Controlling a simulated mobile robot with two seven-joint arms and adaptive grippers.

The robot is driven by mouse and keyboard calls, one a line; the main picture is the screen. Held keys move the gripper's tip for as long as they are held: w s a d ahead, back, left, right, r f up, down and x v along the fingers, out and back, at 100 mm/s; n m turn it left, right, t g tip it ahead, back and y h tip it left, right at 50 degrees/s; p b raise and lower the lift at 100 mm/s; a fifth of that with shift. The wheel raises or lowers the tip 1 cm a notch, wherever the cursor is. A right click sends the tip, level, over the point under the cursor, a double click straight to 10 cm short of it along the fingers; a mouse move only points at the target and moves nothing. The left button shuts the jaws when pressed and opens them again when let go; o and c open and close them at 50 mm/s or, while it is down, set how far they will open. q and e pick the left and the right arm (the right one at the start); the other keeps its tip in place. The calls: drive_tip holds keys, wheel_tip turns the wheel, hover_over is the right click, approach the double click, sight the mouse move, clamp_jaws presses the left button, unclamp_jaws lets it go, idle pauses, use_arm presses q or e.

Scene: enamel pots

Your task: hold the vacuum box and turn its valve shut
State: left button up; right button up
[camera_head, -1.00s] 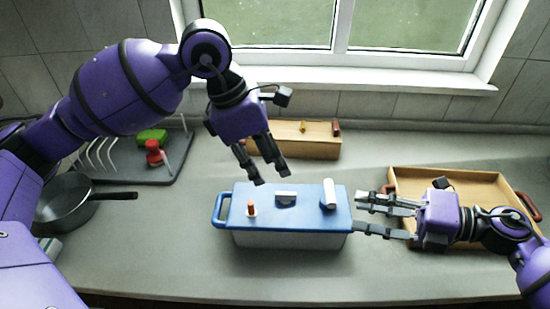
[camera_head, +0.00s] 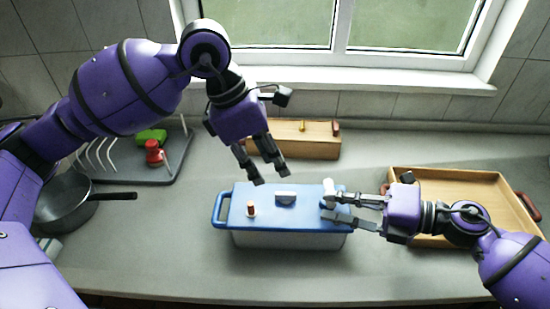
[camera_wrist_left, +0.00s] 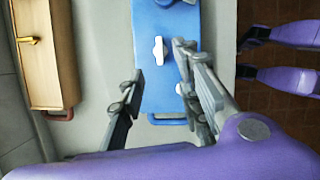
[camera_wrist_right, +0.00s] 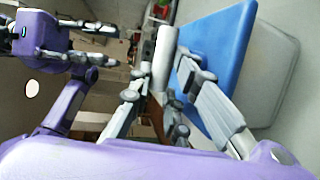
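The vacuum box (camera_head: 288,240) stands on the counter, pale with a blue lid (camera_head: 270,217). I cannot tell for sure which is the valve. My left gripper (camera_head: 271,178) is open and empty above the lid's back edge. My right gripper (camera_head: 327,210) is open at the lid's right end, its fingers apart; the cylinder shows between them in the right wrist view (camera_wrist_right: 163,58). Contact is unclear.
A wooden box (camera_head: 305,146) stands behind the vacuum box. A wooden tray (camera_head: 480,216) lies at the right, under my right arm. A pan (camera_head: 66,200) and a dish rack (camera_head: 165,178) are at the left. The counter in front is clear.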

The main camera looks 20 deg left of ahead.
use_arm(q)
drive_tip(key=shift+r, duration=0.1)
drive_tip(key=shift+c, duration=0.2)
drive_tip(key=shift+d+r, duration=0.1)
drive_tip(key=shift+r, duration=0.05)
drive_tip(key=shift+c, duration=0.2)
wheel_tip(320, 180, up, 5)
drive_tip(key=m+y, duration=0.1)
drive_tip(key=m, duration=0.1)
hover_over(286, 193)
drive_tip(key=d, duration=0.1)
drive_tip(key=f+y, duration=0.1)
drive_tip(key=f, duration=0.4)
drive_tip(key=f+g, duration=0.1)
drive_tip(key=f, duration=0.3)
drive_tip(key=a+f+y, duration=0.1)
drive_tip(key=f, duration=0.4)
drive_tip(key=shift+s+f+g+y, duration=0.1)
drive_tip(key=shift+f+g+y, duration=0.2)
clamp_jaws()
